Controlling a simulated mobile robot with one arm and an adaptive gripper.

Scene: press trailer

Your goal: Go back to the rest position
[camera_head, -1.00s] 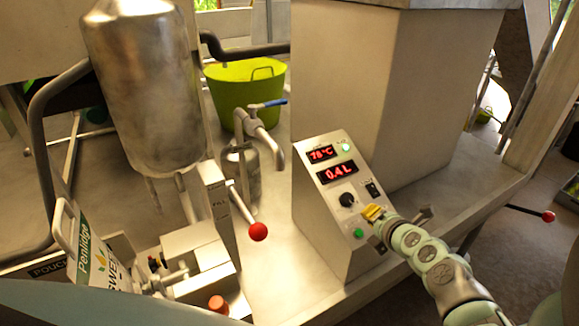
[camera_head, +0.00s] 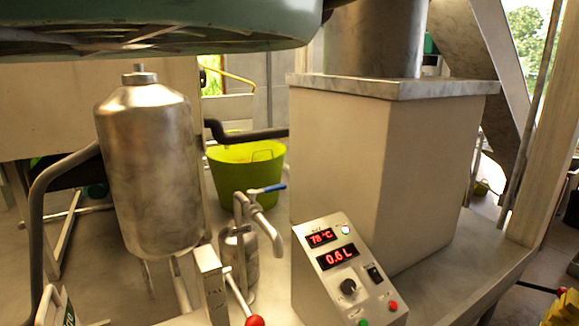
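A yellow part at the lower right corner looks like the tip of my gripper (camera_head: 564,308). It is cut off by the picture edge, so its fingers cannot be made out. It is right of the control box (camera_head: 305,275) and apart from it. The box has red displays reading 78 °C and 0.6 L, a lit green lamp, a black knob, a black switch, and red and green buttons.
A steel tank (camera_head: 152,165) stands left, with a blue-handled tap (camera_head: 262,190) and a red-knobbed lever (camera_head: 255,320) nearby. A green tub (camera_head: 245,170) is behind. A large pale housing (camera_head: 375,170) rises behind the control box. A dark green rounded body covers the upper left.

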